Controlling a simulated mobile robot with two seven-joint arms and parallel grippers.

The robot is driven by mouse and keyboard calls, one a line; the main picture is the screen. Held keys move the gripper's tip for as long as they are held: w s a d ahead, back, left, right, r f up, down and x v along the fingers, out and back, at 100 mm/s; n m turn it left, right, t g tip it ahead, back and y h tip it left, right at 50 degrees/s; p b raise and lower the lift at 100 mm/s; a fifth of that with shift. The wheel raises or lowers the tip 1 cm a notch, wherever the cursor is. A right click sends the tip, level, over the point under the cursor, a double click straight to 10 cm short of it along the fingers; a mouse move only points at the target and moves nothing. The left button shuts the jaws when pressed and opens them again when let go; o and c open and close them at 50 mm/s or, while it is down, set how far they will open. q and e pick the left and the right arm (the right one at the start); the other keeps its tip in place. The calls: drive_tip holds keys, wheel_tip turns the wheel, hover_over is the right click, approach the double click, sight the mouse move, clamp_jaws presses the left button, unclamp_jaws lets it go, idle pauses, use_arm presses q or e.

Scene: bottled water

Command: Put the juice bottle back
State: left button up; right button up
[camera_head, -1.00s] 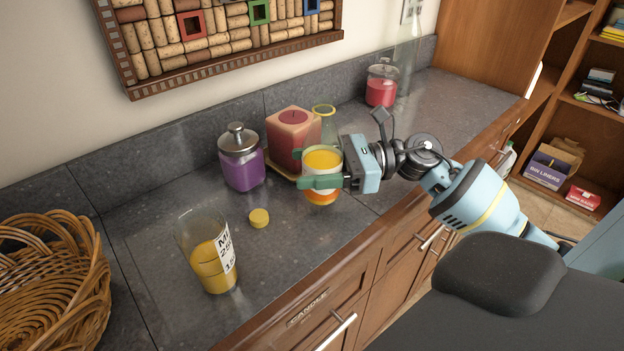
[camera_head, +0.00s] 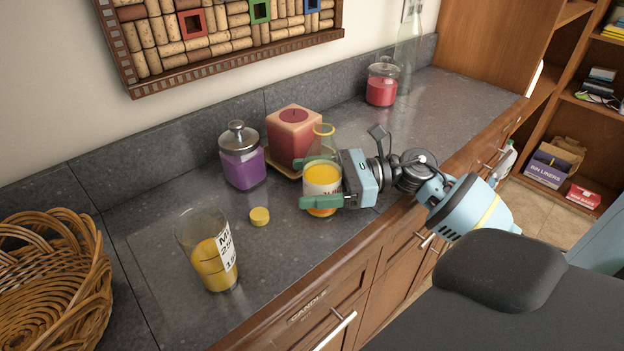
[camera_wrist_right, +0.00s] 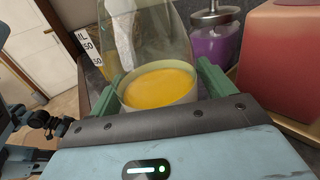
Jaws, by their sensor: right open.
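The juice bottle (camera_head: 322,181) is a clear glass bottle with a narrow neck, a yellow rim, a pale label and orange juice inside. It appears upright on the dark stone counter, in front of the pink candle. My right gripper (camera_head: 302,183) is open, reaching in from the right with its green fingers on either side of the bottle. The wrist view shows the juice bottle (camera_wrist_right: 158,88) between the spread fingers of the right gripper (camera_wrist_right: 160,78). The fingers hide part of its lower body. A yellow cap (camera_head: 259,217) lies on the counter to the left. My left gripper is not in view.
A measuring beaker (camera_head: 213,262) with yellow liquid stands at the front left, by a wicker basket (camera_head: 50,285). A purple jar (camera_head: 241,165) and the pink candle (camera_head: 294,140) stand behind. A red jar (camera_head: 382,88) and clear bottle (camera_head: 408,55) stand farther back. Counter room is free at back right.

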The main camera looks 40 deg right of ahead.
drive_tip(key=shift+r, duration=0.2)
drive_tip(key=b+v, duration=0.2)
drive_tip(key=v, duration=0.8)
drive_tip(key=shift+s+d+f, duration=0.1)
drive_tip(key=shift+d, duration=0.2)
drive_tip(key=shift+s+d, duration=0.35)
drive_tip(key=shift+d, duration=0.2)
